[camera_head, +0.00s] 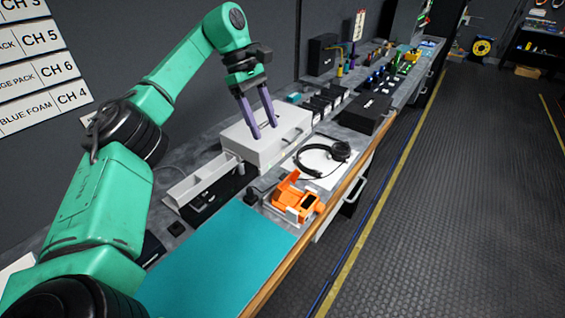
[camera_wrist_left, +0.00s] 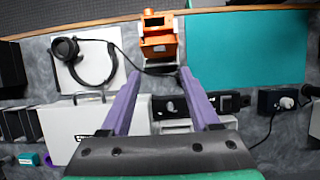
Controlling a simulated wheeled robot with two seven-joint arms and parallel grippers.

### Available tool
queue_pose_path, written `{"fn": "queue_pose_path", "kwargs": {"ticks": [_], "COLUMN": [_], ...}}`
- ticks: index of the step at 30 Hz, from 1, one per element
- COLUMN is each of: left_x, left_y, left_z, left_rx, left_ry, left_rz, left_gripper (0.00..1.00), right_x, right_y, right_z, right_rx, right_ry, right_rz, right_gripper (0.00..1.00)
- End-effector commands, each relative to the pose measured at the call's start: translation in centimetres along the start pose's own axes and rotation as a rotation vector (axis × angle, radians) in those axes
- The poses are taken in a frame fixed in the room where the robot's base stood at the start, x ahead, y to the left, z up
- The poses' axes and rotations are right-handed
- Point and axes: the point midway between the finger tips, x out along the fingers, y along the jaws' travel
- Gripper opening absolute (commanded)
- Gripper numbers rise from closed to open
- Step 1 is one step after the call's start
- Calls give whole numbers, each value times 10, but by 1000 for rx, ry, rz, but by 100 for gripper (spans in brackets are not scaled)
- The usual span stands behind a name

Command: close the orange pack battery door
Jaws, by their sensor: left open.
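The orange pack (camera_head: 293,197) sits on the worktop at the corner of the teal mat, near the wooden front edge. An orange flap-like part stands up at its back left; I cannot tell for sure whether this is the battery door. In the left wrist view the orange pack (camera_wrist_left: 158,22) is at the top centre, beyond my fingertips. My left gripper (camera_head: 265,131) is open and empty, its purple fingers pointing down above the white case, behind and left of the pack. Its fingers also show in the left wrist view (camera_wrist_left: 160,75). My right gripper is out of view.
A white case (camera_head: 265,150) lies beneath my left gripper. Headphones (camera_head: 338,151) lie on a white sheet behind the pack. A grey tray (camera_head: 203,178) is at the left. The teal mat (camera_head: 215,262) is clear. A black box (camera_head: 367,113) stands further back.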

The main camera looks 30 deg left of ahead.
Motion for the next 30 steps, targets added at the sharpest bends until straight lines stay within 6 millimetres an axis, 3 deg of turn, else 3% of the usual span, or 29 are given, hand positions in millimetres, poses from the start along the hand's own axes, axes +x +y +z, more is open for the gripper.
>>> {"fn": "queue_pose_path", "kwargs": {"ticks": [1, 4, 12, 17, 24, 29, 30], "left_x": [17, 43, 106, 122, 124, 124, 124], "left_y": [-1, -2, -1, -1, 0, 0, 0], "left_z": [-2, -2, 0, 0, 0, 0, 0], "left_rx": [0, 0, -2, -3, -3, -3, -3], "left_ry": [1, 2, 2, 2, 3, 3, 3], "left_rz": [-5, -7, -5, -2, 0, 0, 0], "left_gripper": [62, 62, 62, 62, 62, 1, 0], "right_x": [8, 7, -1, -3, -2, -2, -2], "right_y": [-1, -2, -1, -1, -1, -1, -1], "right_z": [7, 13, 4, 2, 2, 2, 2], "right_rx": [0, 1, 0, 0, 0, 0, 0], "right_ry": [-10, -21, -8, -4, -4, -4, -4], "right_rz": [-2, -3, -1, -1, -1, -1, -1], "right_gripper": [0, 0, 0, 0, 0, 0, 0]}}
